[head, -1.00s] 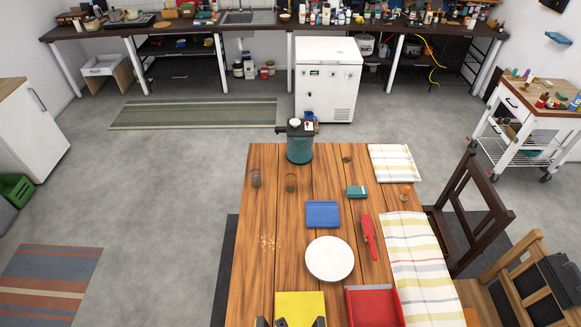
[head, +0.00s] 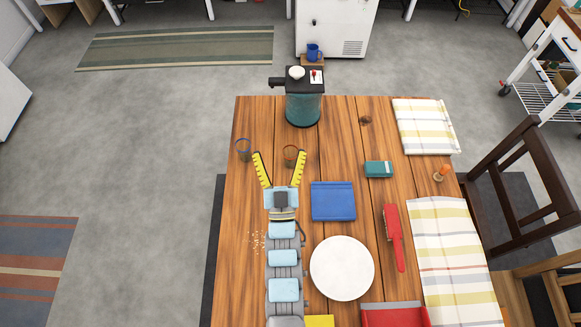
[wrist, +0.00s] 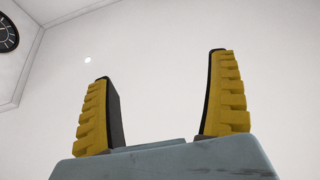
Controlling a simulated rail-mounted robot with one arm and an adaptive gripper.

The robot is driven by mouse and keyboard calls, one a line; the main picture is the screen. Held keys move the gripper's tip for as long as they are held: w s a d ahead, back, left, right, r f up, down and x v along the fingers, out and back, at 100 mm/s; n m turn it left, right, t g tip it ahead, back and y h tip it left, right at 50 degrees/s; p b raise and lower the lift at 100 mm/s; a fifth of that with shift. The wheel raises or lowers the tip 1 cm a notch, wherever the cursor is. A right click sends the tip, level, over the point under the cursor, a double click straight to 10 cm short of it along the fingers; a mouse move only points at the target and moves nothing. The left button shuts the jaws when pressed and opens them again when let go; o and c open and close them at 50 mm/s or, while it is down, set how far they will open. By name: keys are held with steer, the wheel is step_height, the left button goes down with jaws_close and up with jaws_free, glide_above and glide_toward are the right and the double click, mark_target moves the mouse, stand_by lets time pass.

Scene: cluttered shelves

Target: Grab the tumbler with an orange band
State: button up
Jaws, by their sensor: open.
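Two small see-through tumblers stand toward the far left of the wooden table in the head view. The right tumbler (head: 290,154) looks orange-brown around its rim. The left tumbler (head: 243,148) shows a blue rim. My gripper (head: 279,154) is open and empty, its yellow fingers spread. In the head view its right finger overlaps the right tumbler, and its left finger is just right of the left tumbler. I cannot tell its height above the table. The wrist view shows the open gripper (wrist: 160,70) against a bare wall, with no tumbler in sight.
A teal canister (head: 304,108) stands at the table's far edge. A blue book-like item (head: 333,201), white plate (head: 342,268), red brush (head: 394,237), teal box (head: 378,169) and striped cloths (head: 425,127) lie right of my arm. Crumbs lie left of it.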

steer(key=w+f+g+b, duration=0.2)
steer(key=f+b, duration=0.1)
steer(key=f, duration=0.3)
steer(key=w+f+g+b, duration=0.2)
steer(key=w+f+b, duration=0.1)
steer(key=f, duration=0.3)
steer(key=m+g+h+b, duration=0.2)
steer(key=g+b, duration=0.4)
steer(key=b, duration=0.3)
glide_toward(291, 162)
steer(key=b+x, duration=0.2)
steer(key=x, duration=0.5)
steer(key=shift+w+d, duration=0.1)
steer(key=shift+w, duration=0.05)
steer(key=shift+b+x, duration=0.65)
steer(key=shift+x, duration=2.2)
steer(key=shift+a+r, duration=0.1)
steer(key=shift+a, duration=0.15)
steer(key=c, duration=1.3)
